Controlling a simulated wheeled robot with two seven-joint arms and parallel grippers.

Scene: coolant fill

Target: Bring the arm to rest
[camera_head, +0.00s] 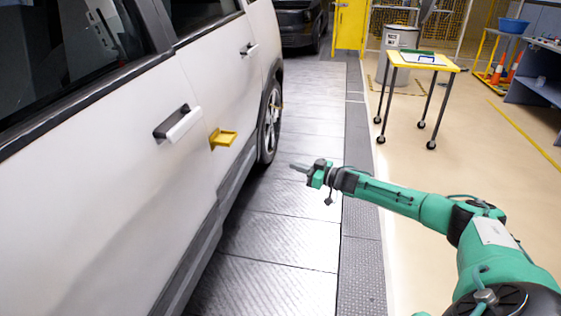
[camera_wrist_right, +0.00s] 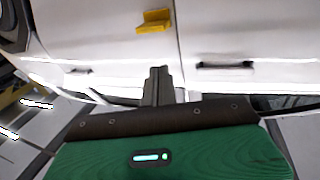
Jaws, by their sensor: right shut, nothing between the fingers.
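My right arm (camera_head: 400,200) is green and black and reaches in from the lower right of the head view. Its gripper (camera_head: 298,167) is shut and empty, held out over the metal floor with a gap to the white car (camera_head: 170,90). In the right wrist view the closed fingers (camera_wrist_right: 157,85) point at the car's side. A yellow flap (camera_head: 223,138) stands out from the car's side; it also shows in the wrist view (camera_wrist_right: 153,21). My left gripper is in neither view.
A yellow wheeled table (camera_head: 448,66) with a clipboard stands at the back right, with a bin (camera_head: 400,45) behind it. The metal walkway (camera_head: 290,230) beside the car is clear.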

